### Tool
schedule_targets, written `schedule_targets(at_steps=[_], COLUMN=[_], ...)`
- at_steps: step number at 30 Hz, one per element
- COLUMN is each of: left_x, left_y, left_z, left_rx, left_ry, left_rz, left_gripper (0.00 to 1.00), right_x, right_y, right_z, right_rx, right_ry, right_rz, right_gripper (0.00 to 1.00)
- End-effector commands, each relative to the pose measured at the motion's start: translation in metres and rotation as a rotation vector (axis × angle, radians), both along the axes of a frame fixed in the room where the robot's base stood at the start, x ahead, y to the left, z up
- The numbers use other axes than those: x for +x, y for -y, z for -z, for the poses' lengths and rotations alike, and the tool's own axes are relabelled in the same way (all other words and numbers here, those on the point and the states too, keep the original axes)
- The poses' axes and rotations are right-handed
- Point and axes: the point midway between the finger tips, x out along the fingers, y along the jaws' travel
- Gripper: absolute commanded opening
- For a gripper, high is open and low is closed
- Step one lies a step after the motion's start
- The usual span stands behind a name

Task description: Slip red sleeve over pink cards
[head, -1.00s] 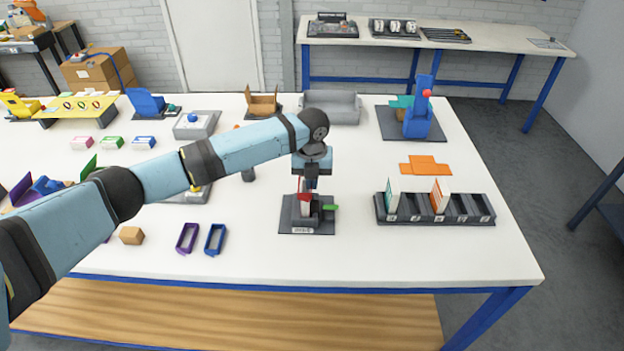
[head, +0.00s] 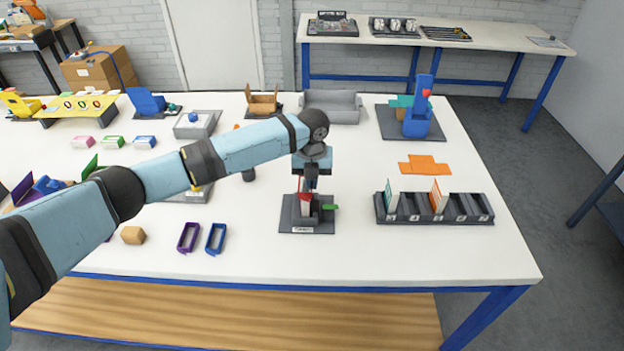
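My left gripper (head: 309,189) points down over a dark grey stand (head: 290,222) near the front middle of the table. The red sleeve (head: 305,198) shows directly at its fingertips, and the gripper appears shut on it. A pale block, seemingly the cards (head: 305,209), stands upright in the stand just below the red. The sleeve seems to be at the top of this block; how far it reaches around is too small to tell. A green tab (head: 330,207) sticks out at the stand's right. My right gripper is out of view.
A purple sleeve (head: 181,238) and a blue sleeve (head: 209,240) lie left of the stand, near a small wooden block (head: 133,236). A slotted dark rack (head: 408,219) with upright cards is on the right. Bare table lies between stand and rack.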

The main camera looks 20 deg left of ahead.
Motion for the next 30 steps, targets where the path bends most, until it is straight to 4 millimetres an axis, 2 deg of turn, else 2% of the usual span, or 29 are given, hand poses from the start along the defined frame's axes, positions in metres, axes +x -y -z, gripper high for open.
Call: schedule_targets(at_steps=[17, 18, 21, 22, 28, 30], left_x=[0.0, 0.0, 0.0, 0.0, 0.0, 0.0], left_y=[0.0, 0.0, 0.0, 0.0, 0.0, 0.0], left_z=[0.01, 0.01, 0.01, 0.01, 0.01, 0.01], left_rx=[0.001, 0.0, 0.001, 0.001, 0.001, 0.001], left_ry=[0.0, 0.0, 0.0, 0.0, 0.0, 0.0], left_rz=[0.0, 0.0, 0.0, 0.0, 0.0, 0.0], left_gripper=[0.0, 0.04, 0.27, 0.31, 0.33, 0.49], right_x=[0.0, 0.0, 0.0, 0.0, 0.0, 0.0], right_y=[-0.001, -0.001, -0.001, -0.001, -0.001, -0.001], right_z=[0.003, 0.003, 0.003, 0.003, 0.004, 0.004], right_rx=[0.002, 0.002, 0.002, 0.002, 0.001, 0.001], right_ry=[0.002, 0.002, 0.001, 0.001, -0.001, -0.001], right_rz=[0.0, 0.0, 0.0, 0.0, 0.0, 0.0], right_gripper=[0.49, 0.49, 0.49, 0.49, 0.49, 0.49])
